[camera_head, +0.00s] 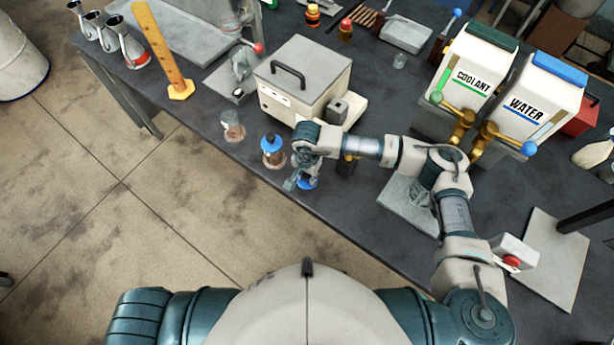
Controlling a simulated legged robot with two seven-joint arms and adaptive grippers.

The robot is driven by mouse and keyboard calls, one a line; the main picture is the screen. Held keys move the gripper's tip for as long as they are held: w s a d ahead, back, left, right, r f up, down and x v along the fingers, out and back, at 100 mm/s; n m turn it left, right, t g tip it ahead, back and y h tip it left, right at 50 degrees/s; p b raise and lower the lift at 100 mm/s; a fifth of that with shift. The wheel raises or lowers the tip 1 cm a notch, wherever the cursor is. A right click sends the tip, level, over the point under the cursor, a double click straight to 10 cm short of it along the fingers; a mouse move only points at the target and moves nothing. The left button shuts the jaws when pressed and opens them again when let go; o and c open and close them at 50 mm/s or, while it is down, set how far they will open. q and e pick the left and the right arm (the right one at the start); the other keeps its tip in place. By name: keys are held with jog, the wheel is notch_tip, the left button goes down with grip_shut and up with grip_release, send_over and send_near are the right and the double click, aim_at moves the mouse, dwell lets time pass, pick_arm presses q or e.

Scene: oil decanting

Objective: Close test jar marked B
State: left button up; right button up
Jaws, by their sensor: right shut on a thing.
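My right gripper (298,180) is shut on a blue lid (309,184) at the front edge of the dark table. The gripper and wrist cover most of what is there, so I cannot tell whether the lid sits on a jar. Just left of the gripper stands a small upright jar with a blue lid (271,148) and dark contents. Further left is a clear jar (232,126) with no lid visible and a little reddish content. The mark B cannot be read on any jar. My left gripper is out of view.
A white box with a grey lid (302,75) stands behind the jars. A dark jar (347,165) is partly hidden by my right forearm. Coolant (470,78) and water (533,104) tanks with brass taps stand right. An orange hexagonal-based cylinder (162,50) stands left.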

jog(key=shift+s+a+r, duration=0.1)
jog(key=shift+s+r, duration=0.2)
jog(key=shift+r, duration=0.2)
jog(key=shift+s+r, duration=0.25)
jog(key=shift+r, duration=0.2)
pick_arm(q)
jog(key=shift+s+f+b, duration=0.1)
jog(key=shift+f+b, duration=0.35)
jog(key=shift+b, duration=0.05)
pick_arm(e)
jog(key=s+a+r, duration=0.1)
jog(key=s, duration=1.3)
jog(key=shift+s+a+r, duration=0.15)
jog(key=shift+s+a, duration=0.1)
jog(key=shift+s, duration=0.15)
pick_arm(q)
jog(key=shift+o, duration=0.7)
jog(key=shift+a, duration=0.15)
